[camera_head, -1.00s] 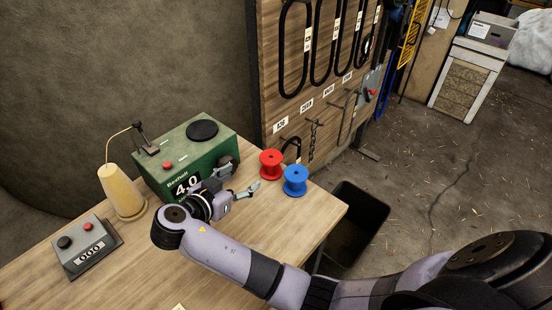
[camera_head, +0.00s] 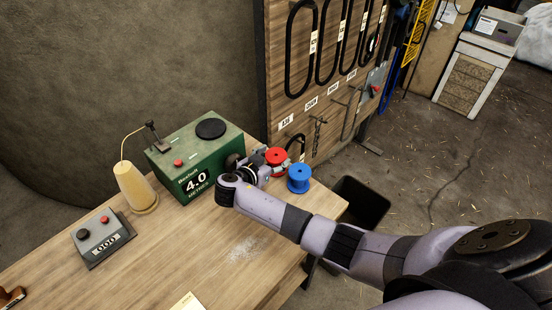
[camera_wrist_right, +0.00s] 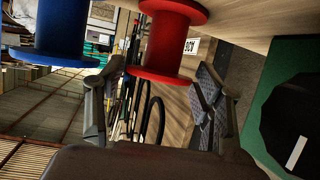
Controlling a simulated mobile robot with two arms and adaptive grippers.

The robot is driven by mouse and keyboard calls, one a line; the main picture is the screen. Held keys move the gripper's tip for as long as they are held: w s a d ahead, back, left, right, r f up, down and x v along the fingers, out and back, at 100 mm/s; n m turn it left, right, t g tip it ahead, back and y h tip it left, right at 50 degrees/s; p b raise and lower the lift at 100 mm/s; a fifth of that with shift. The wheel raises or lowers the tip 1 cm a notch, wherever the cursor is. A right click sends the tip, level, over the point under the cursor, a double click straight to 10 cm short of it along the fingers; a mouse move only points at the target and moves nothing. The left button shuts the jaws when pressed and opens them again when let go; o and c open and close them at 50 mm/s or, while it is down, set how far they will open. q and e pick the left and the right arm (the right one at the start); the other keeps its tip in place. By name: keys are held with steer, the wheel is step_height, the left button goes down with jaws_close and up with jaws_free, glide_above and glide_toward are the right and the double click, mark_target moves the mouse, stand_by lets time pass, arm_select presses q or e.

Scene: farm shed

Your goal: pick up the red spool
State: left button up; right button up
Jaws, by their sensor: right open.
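The red spool (camera_head: 277,155) stands on the far right part of the wooden table (camera_head: 150,265), partly hidden by my right gripper (camera_head: 279,168). In the right wrist view the red spool (camera_wrist_right: 168,42) shows large, just ahead of the open fingers (camera_wrist_right: 155,85) and roughly in line with the gap between them. I cannot tell whether they touch it. The blue spool (camera_head: 299,179) stands just right of the red one. It also shows in the right wrist view (camera_wrist_right: 62,30), beyond the left finger. My left gripper is not in view.
A green winding machine (camera_head: 205,178) stands left of my right gripper. A yellow thread cone (camera_head: 136,188) and a grey button box (camera_head: 102,240) are farther left. A black bin (camera_head: 362,202) stands beyond the table's right edge. The table's front middle is mostly clear.

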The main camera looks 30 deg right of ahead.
steer(key=shift+x, duration=1.1)
steer(key=shift+c, duration=0.6)
steer(key=c, duration=0.6)
